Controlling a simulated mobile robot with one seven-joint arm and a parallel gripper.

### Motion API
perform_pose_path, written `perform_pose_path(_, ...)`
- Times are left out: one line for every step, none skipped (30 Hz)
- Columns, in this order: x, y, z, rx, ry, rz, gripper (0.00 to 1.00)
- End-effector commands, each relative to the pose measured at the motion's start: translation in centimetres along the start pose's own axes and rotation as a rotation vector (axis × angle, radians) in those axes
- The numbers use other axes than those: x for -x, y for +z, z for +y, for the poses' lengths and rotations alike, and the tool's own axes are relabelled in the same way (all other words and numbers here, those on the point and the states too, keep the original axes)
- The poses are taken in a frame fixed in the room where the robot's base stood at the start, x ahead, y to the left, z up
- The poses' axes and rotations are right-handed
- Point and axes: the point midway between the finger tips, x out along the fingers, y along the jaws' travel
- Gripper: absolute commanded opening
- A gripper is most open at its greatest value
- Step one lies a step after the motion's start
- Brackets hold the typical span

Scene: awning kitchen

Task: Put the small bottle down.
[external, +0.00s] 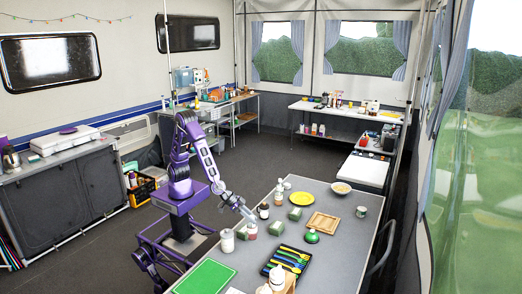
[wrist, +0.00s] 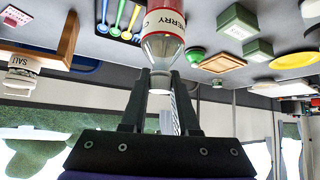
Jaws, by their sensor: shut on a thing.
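The small bottle (wrist: 163,20) is clear glass with red contents and a pale label reading "ERRY"; its far end is cut off by the top edge of the wrist view. My gripper (wrist: 160,80) is shut on its narrow neck and cap. In the external view my gripper (external: 248,216) is low over the near left part of the grey table (external: 340,246), with the bottle (external: 252,231) upright below it. I cannot tell whether its base touches the table.
A white-capped jar (external: 227,241) stands just left of the bottle. A black utensil tray (external: 286,262), wooden tray (external: 322,226) and yellow plate (external: 301,199) lie further off. Bare table shows at the right.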

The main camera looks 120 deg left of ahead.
Motion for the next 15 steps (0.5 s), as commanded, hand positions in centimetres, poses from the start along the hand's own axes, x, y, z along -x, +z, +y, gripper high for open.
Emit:
perform_pose_path(-0.3,-0.3,-0.1,-0.012,0.012,0.003,0.0)
perform_pose_path(-0.5,-0.4,-0.2,-0.021,0.022,0.006,0.0)
perform_pose_path(-0.8,-0.7,-0.3,-0.035,0.036,0.009,0.0)
perform_pose_path(-1.0,-0.8,-0.3,-0.046,0.048,0.01,0.0)
perform_pose_path(-1.2,-0.9,-0.4,-0.058,0.059,0.011,0.0)
perform_pose_path(-1.5,-1.0,-0.5,-0.074,0.073,0.012,0.0)
perform_pose_path(-1.7,-1.0,-0.5,-0.086,0.084,0.013,0.0)
perform_pose_path(-1.9,-1.1,-0.6,-0.096,0.094,0.013,0.0)
perform_pose_path(-2.2,-1.1,-0.8,-0.112,0.107,0.012,0.0)
perform_pose_path(-2.4,-1.1,-0.8,-0.122,0.117,0.012,0.0)
perform_pose_path(-2.6,-1.1,-1.0,-0.132,0.126,0.012,0.0)
perform_pose_path(-2.8,-1.1,-1.1,-0.145,0.137,0.011,0.0)
perform_pose_path(-3.0,-1.1,-1.3,-0.153,0.145,0.011,0.0)
perform_pose_path(-3.3,-1.2,-1.5,-0.16,0.152,0.009,0.0)
perform_pose_path(-3.6,-1.2,-1.8,-0.169,0.16,0.007,0.0)
